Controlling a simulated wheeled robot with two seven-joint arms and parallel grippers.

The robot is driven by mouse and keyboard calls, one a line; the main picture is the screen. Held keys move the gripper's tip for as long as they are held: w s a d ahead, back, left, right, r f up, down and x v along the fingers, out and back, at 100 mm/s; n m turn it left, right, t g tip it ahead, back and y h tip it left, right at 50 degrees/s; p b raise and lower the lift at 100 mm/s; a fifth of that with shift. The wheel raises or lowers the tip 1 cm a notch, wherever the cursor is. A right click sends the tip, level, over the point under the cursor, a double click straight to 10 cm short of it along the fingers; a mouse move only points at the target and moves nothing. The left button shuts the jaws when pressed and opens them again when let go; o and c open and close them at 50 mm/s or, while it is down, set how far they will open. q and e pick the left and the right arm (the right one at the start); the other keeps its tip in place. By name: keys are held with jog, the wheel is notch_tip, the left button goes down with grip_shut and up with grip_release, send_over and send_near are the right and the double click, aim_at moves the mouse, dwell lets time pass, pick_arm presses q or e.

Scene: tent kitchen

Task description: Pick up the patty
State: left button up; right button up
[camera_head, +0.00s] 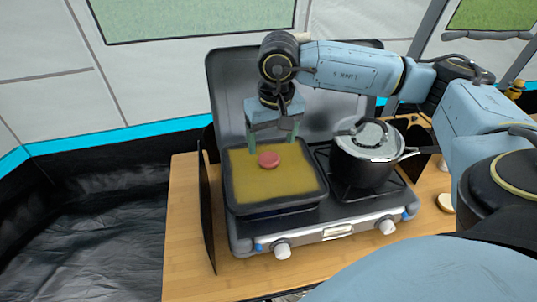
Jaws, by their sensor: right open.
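The patty (268,160) is a small reddish-pink disc. It lies in the square dark pan (236,205) with a yellowish inside, on the left side of the camping stove. My right gripper (272,142) points down over the pan, just behind and above the patty. Its two fingers are spread apart, and I see nothing held between them. I cannot tell how high the fingertips are above the pan. My left gripper is not in view.
A black pot (364,165) with a glass lid stands on the right burner. The stove (325,233) has its lid raised behind the pan and knobs in front. It sits on a wooden table (180,235). A dark upright panel (207,210) stands left of the stove.

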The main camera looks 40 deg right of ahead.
aim_at(269, 158)
jog(key=shift+f, duration=0.3)
jog(key=f, duration=0.2)
jog(key=w+f, duration=0.1)
jog(key=f, duration=0.1)
jog(key=shift+d+f, duration=0.1)
jog(key=shift+f, duration=0.25)
jog(key=shift+c, duration=0.5)
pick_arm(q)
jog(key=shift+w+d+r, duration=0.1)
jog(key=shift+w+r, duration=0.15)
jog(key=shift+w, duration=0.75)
pick_arm(e)
jog(key=c, duration=1)
